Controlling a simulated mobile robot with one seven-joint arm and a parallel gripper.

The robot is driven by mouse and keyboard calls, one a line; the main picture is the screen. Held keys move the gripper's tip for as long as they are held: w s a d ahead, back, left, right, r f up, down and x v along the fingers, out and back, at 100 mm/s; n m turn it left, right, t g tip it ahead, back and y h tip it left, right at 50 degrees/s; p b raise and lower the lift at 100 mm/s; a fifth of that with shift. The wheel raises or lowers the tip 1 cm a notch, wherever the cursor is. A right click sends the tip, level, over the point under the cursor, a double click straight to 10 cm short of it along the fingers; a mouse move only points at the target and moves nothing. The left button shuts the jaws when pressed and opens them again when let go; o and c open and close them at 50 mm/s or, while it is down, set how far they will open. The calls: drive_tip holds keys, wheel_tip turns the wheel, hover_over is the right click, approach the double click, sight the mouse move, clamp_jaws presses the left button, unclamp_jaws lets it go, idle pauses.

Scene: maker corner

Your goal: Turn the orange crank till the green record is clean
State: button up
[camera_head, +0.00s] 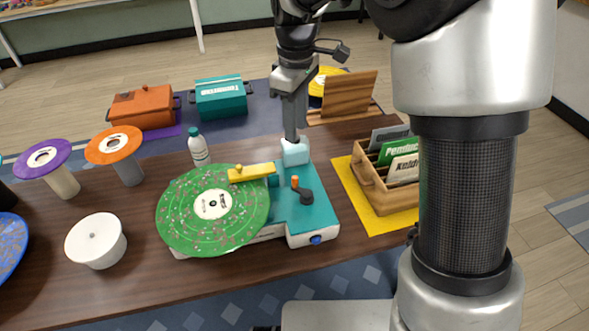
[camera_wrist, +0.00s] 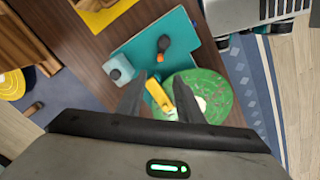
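The green record (camera_head: 181,215) lies flat on a teal and white machine (camera_head: 312,217), with pale specks scattered over its surface. It also shows in the wrist view (camera_wrist: 216,88). A yellow arm (camera_head: 250,173) reaches over its far edge. The orange crank handle (camera_head: 295,182) stands up from a black crank piece (camera_head: 306,196) on the teal top, right of the record; the handle also shows in the wrist view (camera_wrist: 162,58). My gripper (camera_wrist: 161,78) is open and empty, fingers pointing down above the machine's far side, apart from the crank. In the head view its tips (camera_head: 292,138) overlap a pale blue block (camera_head: 296,153).
A white bottle (camera_head: 199,150) stands behind the record. A wooden sorter (camera_head: 370,182) is on a yellow mat to the right. A white round container (camera_head: 96,241), orange record (camera_head: 103,145) and purple record (camera_head: 59,153) stand left. An orange box (camera_head: 143,106) is farther back.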

sight(295, 177)
wheel_tip(295, 177, down, 16)
drive_tip(key=shift+a+f+b, duration=0.1)
drive_tip(key=shift+f+b, duration=0.05)
drive_tip(key=shift+b, duration=0.65)
clamp_jaws()
